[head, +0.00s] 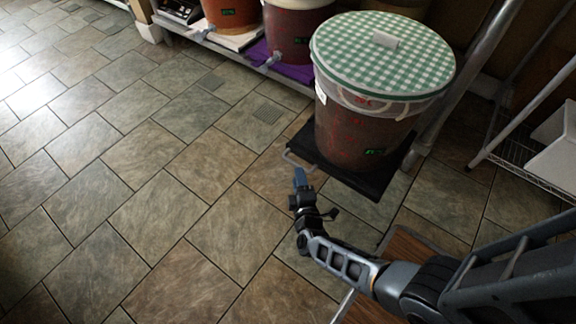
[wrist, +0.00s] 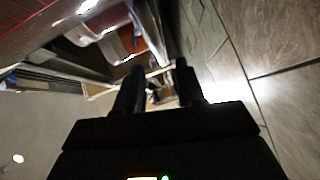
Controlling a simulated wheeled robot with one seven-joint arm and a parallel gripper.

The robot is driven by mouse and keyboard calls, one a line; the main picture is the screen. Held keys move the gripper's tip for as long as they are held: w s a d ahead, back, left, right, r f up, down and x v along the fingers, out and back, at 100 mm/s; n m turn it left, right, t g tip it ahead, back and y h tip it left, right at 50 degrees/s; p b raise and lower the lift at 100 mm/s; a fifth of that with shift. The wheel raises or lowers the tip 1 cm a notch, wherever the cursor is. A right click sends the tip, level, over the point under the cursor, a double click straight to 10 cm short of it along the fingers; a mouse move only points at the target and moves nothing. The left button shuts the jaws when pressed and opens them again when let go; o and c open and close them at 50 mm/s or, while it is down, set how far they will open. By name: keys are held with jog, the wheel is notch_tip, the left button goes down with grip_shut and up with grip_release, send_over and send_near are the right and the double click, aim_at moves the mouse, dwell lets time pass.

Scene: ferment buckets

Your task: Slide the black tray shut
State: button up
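The black tray (head: 385,182) sticks out low over the tiled floor, with a large bucket (head: 360,135) standing on it. A thin metal handle (head: 293,160) is on the tray's left front side. My gripper (head: 299,174) is right by this handle, at its near side. In the wrist view the two dark fingers of my gripper (wrist: 160,68) stand apart with a gap between them. A thin pale bar crosses near the fingertips there; I cannot tell whether it lies between them or beyond. Contact with the handle is unclear.
The bucket has a green-and-white checked lid (head: 350,55) and a clear liner. More buckets with taps (head: 292,35) stand on a low shelf behind, one on a purple cloth (head: 285,67). Metal poles (head: 460,85) rise at the right. The tiled floor (head: 130,180) at left is clear.

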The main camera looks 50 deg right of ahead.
aim_at(295, 163)
jog(key=b+x, duration=0.2)
jog(key=x, duration=0.4)
jog(key=shift+w+d+b, duration=0.25)
jog(key=shift+d+b, duration=0.05)
jog(key=shift+c, duration=0.2)
grip_shut()
